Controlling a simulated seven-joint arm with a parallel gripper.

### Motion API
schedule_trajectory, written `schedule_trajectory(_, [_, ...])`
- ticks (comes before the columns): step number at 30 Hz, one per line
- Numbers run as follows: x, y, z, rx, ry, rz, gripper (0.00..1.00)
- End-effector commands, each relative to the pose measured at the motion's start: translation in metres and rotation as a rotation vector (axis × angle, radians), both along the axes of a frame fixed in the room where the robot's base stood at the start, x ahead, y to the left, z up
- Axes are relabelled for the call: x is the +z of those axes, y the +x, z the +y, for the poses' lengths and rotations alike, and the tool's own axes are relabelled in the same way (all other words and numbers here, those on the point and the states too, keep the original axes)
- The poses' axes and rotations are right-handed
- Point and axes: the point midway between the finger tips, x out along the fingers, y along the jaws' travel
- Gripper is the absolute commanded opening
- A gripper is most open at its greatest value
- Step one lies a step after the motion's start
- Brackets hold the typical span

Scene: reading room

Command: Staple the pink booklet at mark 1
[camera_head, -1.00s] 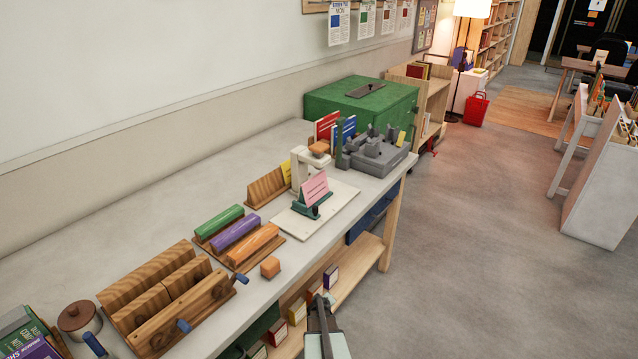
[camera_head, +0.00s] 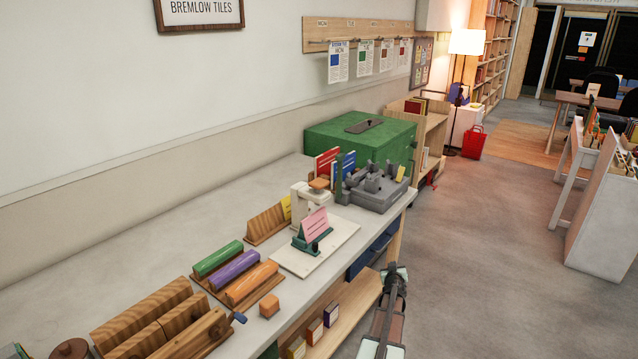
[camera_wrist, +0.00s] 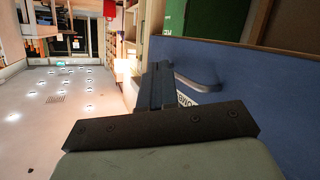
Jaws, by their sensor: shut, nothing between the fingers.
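The pink booklet (camera_head: 316,224) stands tilted in a dark green holder (camera_head: 312,243) on a pale board (camera_head: 338,238) on the bench. Just behind it is a white upright device (camera_head: 301,205) with an orange-brown top, possibly the stapler. Mark 1 is not readable. My gripper (camera_head: 394,275) is shut and empty, off the front of the bench, to the right of and lower than the booklet. In the wrist view its closed fingers (camera_wrist: 156,82) are in front of a blue drawer front (camera_wrist: 240,85) with a handle (camera_wrist: 200,80).
A grey fixture (camera_head: 375,190) and a green cabinet (camera_head: 365,140) stand at the bench's far end. Green, purple and orange rolls (camera_head: 235,270) lie in racks nearer, beside an orange block (camera_head: 270,304). A lower shelf (camera_head: 345,312) holds small boxes.

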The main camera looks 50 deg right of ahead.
Motion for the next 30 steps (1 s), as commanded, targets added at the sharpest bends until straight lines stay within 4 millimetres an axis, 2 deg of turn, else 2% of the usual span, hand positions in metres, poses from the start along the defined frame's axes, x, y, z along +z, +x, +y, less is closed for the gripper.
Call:
schedule_trajectory(1, [0.015, -0.009, -0.015, -0.023, -0.011, -0.023, 0.00])
schedule_trajectory(6, [0.065, -0.028, -0.051, -0.107, -0.018, -0.089, 0.00])
schedule_trajectory(12, [0.115, -0.030, -0.075, -0.208, 0.034, -0.132, 0.00])
schedule_trajectory(20, [0.166, -0.007, -0.082, -0.292, 0.178, -0.162, 0.00])
schedule_trajectory(26, [0.205, 0.022, -0.073, -0.301, 0.321, -0.183, 0.00])
schedule_trajectory(30, [0.233, 0.047, -0.061, -0.276, 0.427, -0.193, 0.00])
